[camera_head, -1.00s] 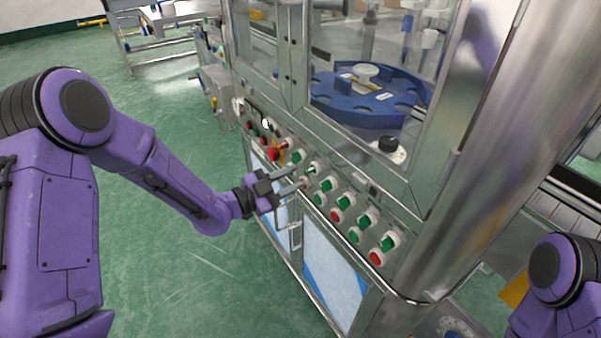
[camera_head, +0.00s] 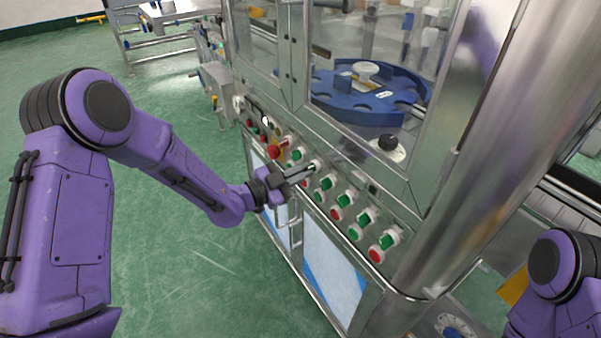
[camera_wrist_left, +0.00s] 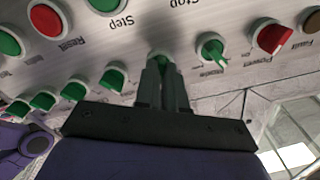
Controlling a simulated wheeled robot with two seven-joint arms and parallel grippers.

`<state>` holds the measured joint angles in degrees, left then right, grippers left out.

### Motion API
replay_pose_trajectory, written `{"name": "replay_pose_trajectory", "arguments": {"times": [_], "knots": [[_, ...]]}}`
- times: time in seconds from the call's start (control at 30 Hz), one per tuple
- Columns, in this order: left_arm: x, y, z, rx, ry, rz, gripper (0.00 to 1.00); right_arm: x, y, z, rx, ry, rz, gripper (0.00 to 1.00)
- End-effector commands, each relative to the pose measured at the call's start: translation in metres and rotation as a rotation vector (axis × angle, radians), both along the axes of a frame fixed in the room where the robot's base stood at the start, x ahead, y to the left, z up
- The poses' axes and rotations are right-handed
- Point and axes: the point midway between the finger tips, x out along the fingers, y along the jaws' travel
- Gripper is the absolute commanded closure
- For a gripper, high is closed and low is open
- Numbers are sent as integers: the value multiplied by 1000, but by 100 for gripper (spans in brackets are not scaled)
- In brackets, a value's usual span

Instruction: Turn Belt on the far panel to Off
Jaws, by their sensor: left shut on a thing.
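The panel (camera_head: 345,170) runs along the machine's front below the glass, with several green and red knobs and buttons. My left gripper (camera_head: 312,169) reaches it from the left. In the left wrist view its two fingers (camera_wrist_left: 161,75) are close together, shut on a green knob (camera_wrist_left: 159,55) with a pale collar. The fingers hide most of this knob, and its label cannot be read. Another green knob (camera_wrist_left: 212,48) stands just to its right in that view. No label reading Belt can be made out. My right gripper is out of view; only part of that arm shows at lower right.
Green knobs (camera_head: 327,182) and red buttons (camera_head: 376,255) continue along the panel to the right. A thick metal column (camera_head: 470,150) stands at the right. Green floor (camera_head: 170,270) is free on the left.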

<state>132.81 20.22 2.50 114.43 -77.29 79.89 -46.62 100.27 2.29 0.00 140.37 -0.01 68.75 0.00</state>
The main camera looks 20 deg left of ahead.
Motion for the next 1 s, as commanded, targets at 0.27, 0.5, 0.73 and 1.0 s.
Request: {"name": "replay_pose_trajectory", "arguments": {"times": [0.27,0.5,0.73,1.0], "knots": [[0,0,1,-125,97,1,100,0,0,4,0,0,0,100],[0,0,1,-300,233,1,100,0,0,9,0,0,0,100],[0,0,2,-471,367,1,100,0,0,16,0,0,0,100],[0,0,1,-645,503,1,100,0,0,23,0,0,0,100]]}}
